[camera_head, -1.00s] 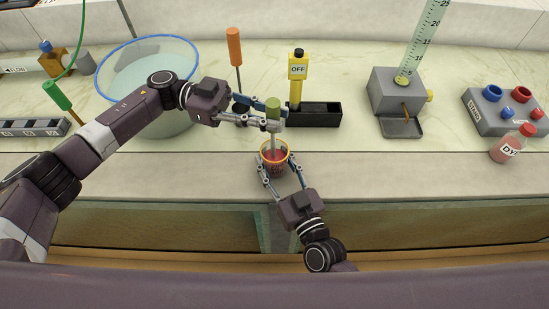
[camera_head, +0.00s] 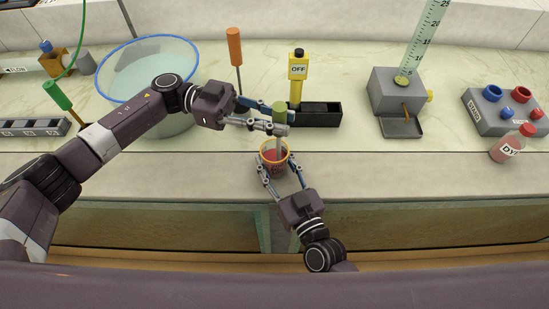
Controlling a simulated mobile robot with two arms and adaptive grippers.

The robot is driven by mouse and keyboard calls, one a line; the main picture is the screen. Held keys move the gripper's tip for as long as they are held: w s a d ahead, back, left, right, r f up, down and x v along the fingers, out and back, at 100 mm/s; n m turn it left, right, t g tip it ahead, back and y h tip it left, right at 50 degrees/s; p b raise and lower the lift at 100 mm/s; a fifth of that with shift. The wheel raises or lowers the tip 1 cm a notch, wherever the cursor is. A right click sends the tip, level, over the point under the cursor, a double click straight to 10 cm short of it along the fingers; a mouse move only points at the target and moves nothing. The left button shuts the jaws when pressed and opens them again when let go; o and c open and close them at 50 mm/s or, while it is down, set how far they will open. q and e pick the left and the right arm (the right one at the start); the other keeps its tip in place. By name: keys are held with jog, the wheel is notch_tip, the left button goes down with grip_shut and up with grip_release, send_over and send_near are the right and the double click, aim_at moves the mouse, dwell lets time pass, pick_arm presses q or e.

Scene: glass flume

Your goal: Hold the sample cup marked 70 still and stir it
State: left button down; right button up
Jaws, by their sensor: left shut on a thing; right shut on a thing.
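The sample cup (camera_head: 274,166) is small, with an orange rim and reddish contents, and stands at the front edge of the counter. I cannot read its mark. My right gripper (camera_head: 281,169) is shut on the cup, with its fingers on both sides. The lower end of the shaft is hidden inside the cup.
A black tray (camera_head: 320,115) with a yellow "OFF" device (camera_head: 297,80) stands behind the cup. A clear basin (camera_head: 150,90) is at the left, under my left arm. A grey block with a scale (camera_head: 398,92), a rack (camera_head: 505,110) and a dye bottle (camera_head: 511,144) are at the right.

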pick_arm(q)
jog(key=shift+a, duration=0.2)
jog(key=shift+a, duration=0.3)
jog(key=shift+r, duration=6.6)
pick_arm(e)
jog(key=o, duration=1.2)
jog(key=shift+o, duration=0.2)
